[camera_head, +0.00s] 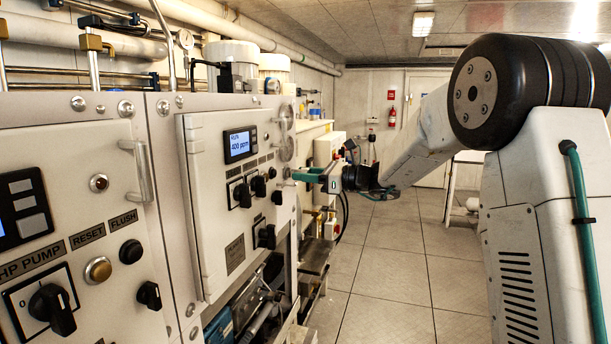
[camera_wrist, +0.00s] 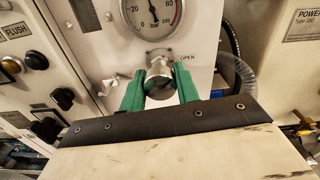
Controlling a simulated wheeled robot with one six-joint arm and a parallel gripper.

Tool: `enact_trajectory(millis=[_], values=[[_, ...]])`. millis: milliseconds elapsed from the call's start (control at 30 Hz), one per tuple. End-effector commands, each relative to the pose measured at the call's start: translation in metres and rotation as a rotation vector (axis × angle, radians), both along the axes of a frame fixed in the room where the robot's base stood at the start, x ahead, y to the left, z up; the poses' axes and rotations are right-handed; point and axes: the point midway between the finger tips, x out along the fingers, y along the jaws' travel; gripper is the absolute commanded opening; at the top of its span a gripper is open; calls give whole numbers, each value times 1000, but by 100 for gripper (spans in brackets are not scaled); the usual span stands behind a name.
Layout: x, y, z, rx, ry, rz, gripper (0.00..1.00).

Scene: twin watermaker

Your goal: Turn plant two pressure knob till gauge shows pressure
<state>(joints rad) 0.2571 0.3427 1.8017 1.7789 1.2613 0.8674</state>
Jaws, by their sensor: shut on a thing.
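In the wrist view, the metal pressure knob (camera_wrist: 158,72) sits on a pale panel below a round gauge (camera_wrist: 152,14). The gauge's top is cut off, and I cannot read its needle surely. An OPEN label is right of the knob. The two green fingers of my gripper (camera_wrist: 160,78) are shut on the knob, one on each side. In the head view, my gripper (camera_head: 308,176) reaches the panel's far right edge. The gauge (camera_head: 287,118) shows there at a steep angle, and the knob is hard to make out.
The plant panel (camera_head: 215,200) has a lit display (camera_head: 240,144) reading 400 ppm and several black switches (camera_head: 243,195). A nearer panel (camera_head: 90,230) at the left carries a handle and knobs. The tiled floor (camera_head: 385,270) is clear.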

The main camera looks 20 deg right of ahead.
Motion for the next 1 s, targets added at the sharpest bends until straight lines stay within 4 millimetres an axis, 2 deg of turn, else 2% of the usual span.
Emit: enact_trajectory(millis=[300,767,800,867,1000], values=[[0,0,0,62,86,-1,8],[0,-1,0,71,98,-1,8],[0,-1,0,71,98,-1,34],[0,-1,0,71,98,-1,51],[0,0,0,71,98,0,53]])
